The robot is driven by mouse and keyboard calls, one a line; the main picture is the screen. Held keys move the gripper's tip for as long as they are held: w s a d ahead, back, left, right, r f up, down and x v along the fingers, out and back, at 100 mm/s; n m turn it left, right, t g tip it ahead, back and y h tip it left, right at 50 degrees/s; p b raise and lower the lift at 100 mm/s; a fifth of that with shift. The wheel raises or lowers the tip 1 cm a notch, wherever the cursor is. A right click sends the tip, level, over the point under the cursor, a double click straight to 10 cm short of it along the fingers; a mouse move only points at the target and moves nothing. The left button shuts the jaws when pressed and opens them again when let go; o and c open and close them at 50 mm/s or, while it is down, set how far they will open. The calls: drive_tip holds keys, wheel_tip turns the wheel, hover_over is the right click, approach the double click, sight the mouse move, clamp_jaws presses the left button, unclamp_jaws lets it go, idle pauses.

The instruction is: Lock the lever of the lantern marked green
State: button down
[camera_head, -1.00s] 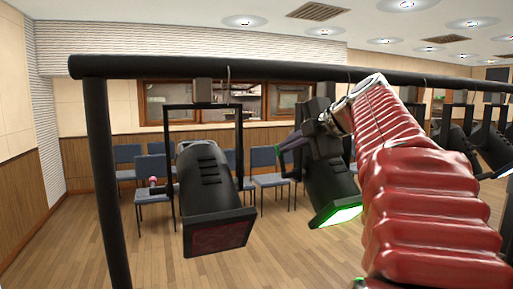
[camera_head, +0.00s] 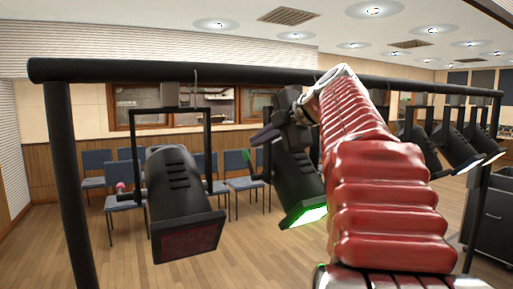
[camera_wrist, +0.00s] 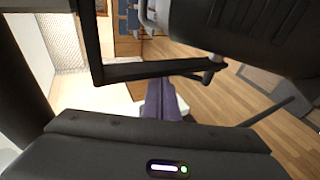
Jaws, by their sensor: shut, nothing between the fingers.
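The lantern with the green-lit front (camera_head: 300,190) hangs from the black bar, tilted down, partly hidden by my red-sleeved arm. A small green lever (camera_head: 247,159) stands out at its left side. My gripper (camera_head: 262,139) is shut and empty, pointing left, just above and right of the lever in the picture; I cannot tell whether they touch. In the wrist view its purple-grey fingers (camera_wrist: 163,101) are together below a black yoke bar (camera_wrist: 140,71), with a dark lantern body (camera_wrist: 245,28) at the upper right. I cannot make out the green lever there.
A lantern with a dark red front (camera_head: 180,200) hangs to the left, with a pink-tipped lever (camera_head: 121,187). Several more lanterns (camera_head: 455,147) hang at the right. The black bar (camera_head: 230,74) runs above. Blue chairs (camera_head: 98,165) stand behind on open wooden floor.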

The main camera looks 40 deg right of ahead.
drive_tip(key=s+r, duration=0.7)
drive_tip(key=shift+s+d+r, duration=0.15)
drive_tip(key=shift+s+d, duration=0.2)
